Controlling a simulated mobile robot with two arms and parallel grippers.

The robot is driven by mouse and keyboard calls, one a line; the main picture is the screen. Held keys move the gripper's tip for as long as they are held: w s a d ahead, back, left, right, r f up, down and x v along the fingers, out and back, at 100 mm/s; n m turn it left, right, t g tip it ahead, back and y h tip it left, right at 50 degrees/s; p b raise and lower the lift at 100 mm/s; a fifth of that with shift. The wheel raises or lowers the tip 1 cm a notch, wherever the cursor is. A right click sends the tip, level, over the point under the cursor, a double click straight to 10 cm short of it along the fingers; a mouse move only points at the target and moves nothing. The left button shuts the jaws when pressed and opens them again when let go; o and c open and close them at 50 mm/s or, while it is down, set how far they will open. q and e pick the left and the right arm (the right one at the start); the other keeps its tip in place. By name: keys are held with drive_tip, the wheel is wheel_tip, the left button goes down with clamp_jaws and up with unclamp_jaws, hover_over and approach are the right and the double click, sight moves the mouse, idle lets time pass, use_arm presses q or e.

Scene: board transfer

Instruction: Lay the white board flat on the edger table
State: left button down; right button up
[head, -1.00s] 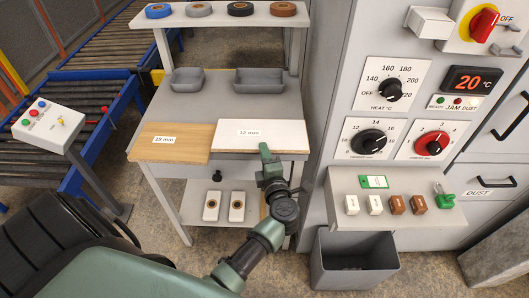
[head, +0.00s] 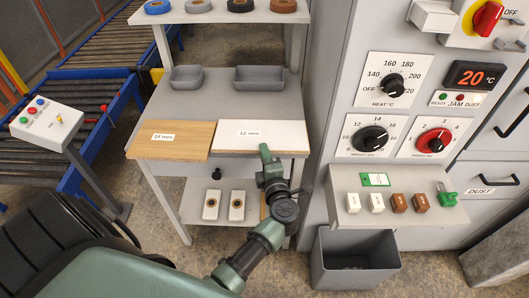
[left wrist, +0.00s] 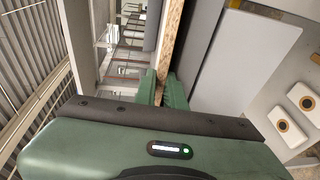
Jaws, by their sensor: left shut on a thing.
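The white board (head: 285,134), labelled 12 mm, lies level on the grey table beside a wood-coloured board. My left gripper (head: 267,156) is shut on its near edge, right of the middle. In the left wrist view the board's chipboard edge (left wrist: 173,40) runs between the fingers (left wrist: 165,92) of my left gripper; the fingertips' contact is partly hidden. I cannot tell for sure which surface is the edger table. My right gripper is not in view.
The wood-coloured board (head: 175,139), labelled 18 mm, lies directly left of the white one. Grey trays (head: 259,77) stand behind. A control cabinet (head: 335,95) with dials stands close on the right, with a grey bin (head: 355,275) below. A roller conveyor (head: 45,115) is at left.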

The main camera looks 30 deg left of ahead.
use_arm(q)
drive_tip(key=c, duration=1.4)
unclamp_jaws()
drive_tip(key=shift+s+f, duration=0.1)
